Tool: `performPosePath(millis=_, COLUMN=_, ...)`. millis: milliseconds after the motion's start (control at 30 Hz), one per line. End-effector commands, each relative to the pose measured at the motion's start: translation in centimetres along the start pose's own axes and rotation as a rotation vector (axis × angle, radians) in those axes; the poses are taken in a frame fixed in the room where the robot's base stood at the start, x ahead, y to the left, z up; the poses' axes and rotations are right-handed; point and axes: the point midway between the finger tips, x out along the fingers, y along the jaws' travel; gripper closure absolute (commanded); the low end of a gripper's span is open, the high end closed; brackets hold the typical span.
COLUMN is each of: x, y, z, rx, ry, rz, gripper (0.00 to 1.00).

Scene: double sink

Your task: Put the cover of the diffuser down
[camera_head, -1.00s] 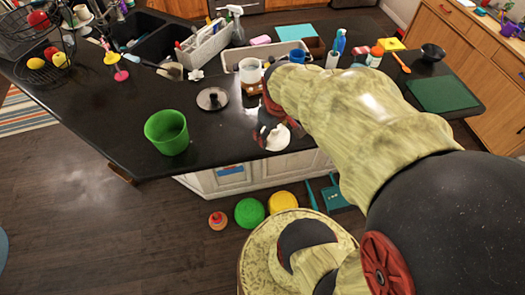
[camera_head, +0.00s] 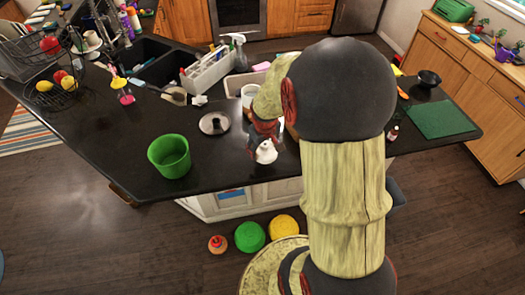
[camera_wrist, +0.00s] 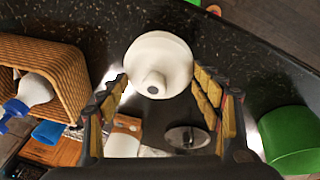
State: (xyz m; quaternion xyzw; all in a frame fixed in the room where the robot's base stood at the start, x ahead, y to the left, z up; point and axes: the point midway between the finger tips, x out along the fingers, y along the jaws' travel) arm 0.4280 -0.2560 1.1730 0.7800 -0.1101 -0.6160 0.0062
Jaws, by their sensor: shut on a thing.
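The diffuser's cover (camera_head: 266,152) is a white, rounded piece with a narrow spout-like tip. In the wrist view the cover (camera_wrist: 158,52) sits between my fingertips, its tip facing the camera. My gripper (camera_head: 266,138) is shut on it and holds it near the counter's front edge. In the wrist view, one finger of my gripper (camera_wrist: 158,78) is on each side of the cover. I cannot tell how far the cover is above the counter. No diffuser body can be made out with certainty.
A round grey lid (camera_head: 214,122) and a green bin (camera_head: 169,155) stand left of my gripper on the black counter (camera_head: 110,135). A wicker basket (camera_wrist: 70,65) shows in the wrist view. Bare counter lies between bin and gripper.

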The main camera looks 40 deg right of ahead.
Motion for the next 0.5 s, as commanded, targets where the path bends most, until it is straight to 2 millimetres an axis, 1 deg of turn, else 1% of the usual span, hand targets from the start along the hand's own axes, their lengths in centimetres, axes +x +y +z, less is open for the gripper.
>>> performPosePath(millis=33, x=0.6, y=0.1, z=-0.2, rx=0.000, ry=-0.002, rz=-0.001, gripper=0.60)
performPosePath(millis=100, x=1.1, y=0.1, z=-0.5, rx=0.001, ry=-0.002, rz=-0.001, gripper=0.60)
performPosePath(millis=300, x=2.2, y=0.2, z=-0.9, rx=0.001, ry=-0.002, rz=-0.001, gripper=0.60)
performPosePath(millis=500, x=4.8, y=-0.2, z=-0.2, rx=0.000, ry=-0.002, rz=-0.001, gripper=0.60)
